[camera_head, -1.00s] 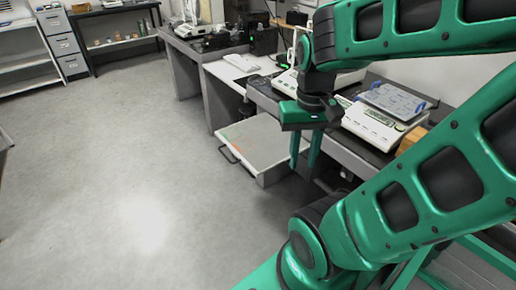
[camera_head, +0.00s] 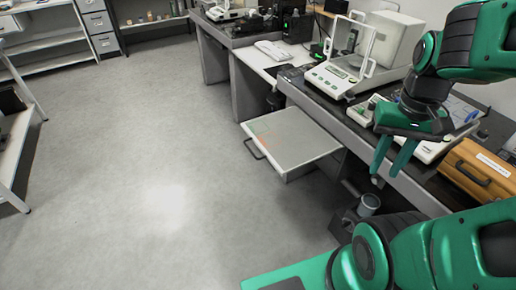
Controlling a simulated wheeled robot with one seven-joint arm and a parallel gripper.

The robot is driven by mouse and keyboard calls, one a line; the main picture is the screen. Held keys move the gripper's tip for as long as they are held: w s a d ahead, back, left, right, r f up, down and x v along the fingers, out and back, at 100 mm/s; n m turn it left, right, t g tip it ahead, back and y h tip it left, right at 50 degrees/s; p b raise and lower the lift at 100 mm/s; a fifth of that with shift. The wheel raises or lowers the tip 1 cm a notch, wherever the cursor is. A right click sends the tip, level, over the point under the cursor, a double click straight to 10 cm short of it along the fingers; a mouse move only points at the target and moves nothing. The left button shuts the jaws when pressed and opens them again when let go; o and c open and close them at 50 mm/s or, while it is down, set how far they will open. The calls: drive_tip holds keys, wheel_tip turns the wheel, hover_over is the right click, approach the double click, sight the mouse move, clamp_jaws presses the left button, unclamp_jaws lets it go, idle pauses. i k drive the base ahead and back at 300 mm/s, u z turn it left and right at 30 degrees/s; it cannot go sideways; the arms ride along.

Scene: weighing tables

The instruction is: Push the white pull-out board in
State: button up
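The white pull-out board (camera_head: 290,142) sticks out from under the weighing table (camera_head: 375,145) into the open floor. It is flat, with a dark handle (camera_head: 254,148) on its front left edge and faint orange and green marks on top. My gripper (camera_head: 390,168) hangs to the right of the board, by the table's front edge, with its green fingers pointing down. It does not touch the board. A gap shows between the two fingers, with nothing held in it.
A balance with a clear draft shield (camera_head: 342,72) stands on the table behind the board. A wooden case (camera_head: 478,168) is at the right, and a grey cylinder (camera_head: 369,204) stands below the table edge. The floor (camera_head: 150,170) left of the board is clear.

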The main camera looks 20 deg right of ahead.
sight(290, 140)
drive_tip(key=i, duration=1)
drive_tip(key=z, duration=0.15)
drive_tip(key=k, duration=1.4)
drive_tip(key=u, duration=0.5)
drive_tip(key=i, duration=1)
drive_tip(key=z, duration=0.05)
